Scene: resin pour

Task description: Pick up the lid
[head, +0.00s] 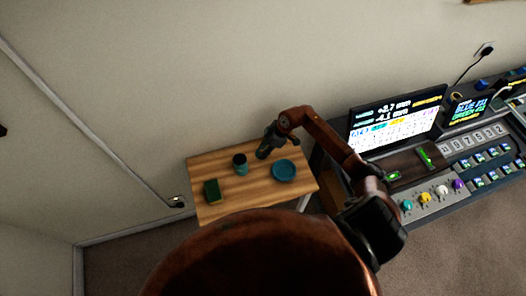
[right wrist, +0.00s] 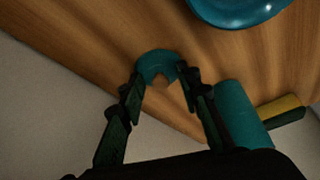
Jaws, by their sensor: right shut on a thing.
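My right gripper (head: 262,154) is over the wooden table, between a dark teal cup (head: 240,163) and a blue plate (head: 284,170). In the right wrist view its fingers (right wrist: 160,78) are shut on a small, rounded teal piece, which looks like the lid (right wrist: 157,65). I cannot tell whether the lid touches the tabletop. The cup shows as a teal cylinder (right wrist: 240,112) beside the right-hand finger. Part of the plate (right wrist: 237,10) shows at the top. My left gripper is not in view.
A green and yellow sponge (head: 212,190) lies at the left of the wooden table (head: 250,200). The table's front middle is bare. To the right stands a control console (head: 450,185) with knobs and a lit screen (head: 395,122). A wall is behind the table.

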